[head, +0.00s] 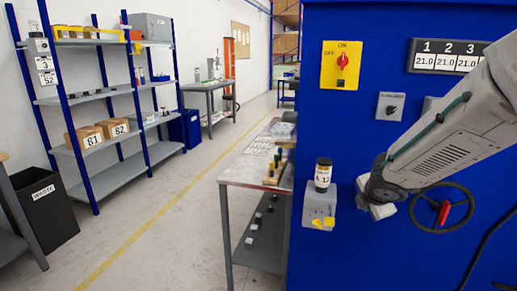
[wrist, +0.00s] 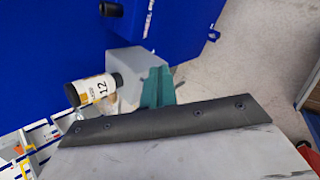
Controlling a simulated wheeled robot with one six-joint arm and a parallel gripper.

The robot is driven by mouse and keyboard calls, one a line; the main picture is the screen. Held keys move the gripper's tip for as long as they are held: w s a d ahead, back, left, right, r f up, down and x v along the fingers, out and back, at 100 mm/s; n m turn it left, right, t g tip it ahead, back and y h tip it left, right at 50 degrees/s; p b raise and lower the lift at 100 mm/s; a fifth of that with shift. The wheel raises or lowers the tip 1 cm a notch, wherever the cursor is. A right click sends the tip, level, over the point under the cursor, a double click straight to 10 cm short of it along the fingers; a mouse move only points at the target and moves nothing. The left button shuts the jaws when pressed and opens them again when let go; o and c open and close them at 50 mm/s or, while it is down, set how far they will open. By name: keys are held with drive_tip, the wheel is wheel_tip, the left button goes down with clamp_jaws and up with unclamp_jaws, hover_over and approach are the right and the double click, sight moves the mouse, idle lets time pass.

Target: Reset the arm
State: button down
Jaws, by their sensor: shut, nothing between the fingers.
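My arm (head: 450,140) reaches in from the right in the head view, in front of the blue cabinet (head: 360,130). My gripper (head: 381,211) is at its lower end, shut and empty, between the grey box and the black handwheel. I cannot tell whether it touches the cabinet. A dark-capped bottle (head: 322,176), labelled 12 in the wrist view (wrist: 95,90), stands upright on the grey box (head: 319,207) just left of my gripper. In the wrist view a teal piece (wrist: 158,88) shows beside the grey box (wrist: 135,65).
A handwheel (head: 441,212) with a red grip is right of my gripper. A yellow switch plate (head: 341,65) and a numbered display (head: 445,57) are higher on the cabinet. A metal table (head: 245,172) stands to the left. The floor aisle (head: 165,200) is clear.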

drive_tip(key=s+d+r+m+g+h, duration=0.2)
drive_tip(key=s+d+r+m+g, duration=0.15)
drive_tip(key=s+m, duration=0.6)
drive_tip(key=s+a+r+m+g+y, duration=0.1)
drive_tip(key=s+a+r+m, duration=0.1)
drive_tip(key=s, duration=0.6)
drive_tip(key=s+a+r+m+y, duration=0.2)
drive_tip(key=s+a+m, duration=0.2)
drive_tip(key=s, duration=0.4)
drive_tip(key=s+a+r+m+g+y, duration=0.1)
drive_tip(key=s+a+r+m, duration=0.1)
drive_tip(key=s, duration=0.6)
drive_tip(key=a+m, duration=0.1)
drive_tip(key=m, duration=0.1)
drive_tip(key=shift+m+g, duration=0.35)
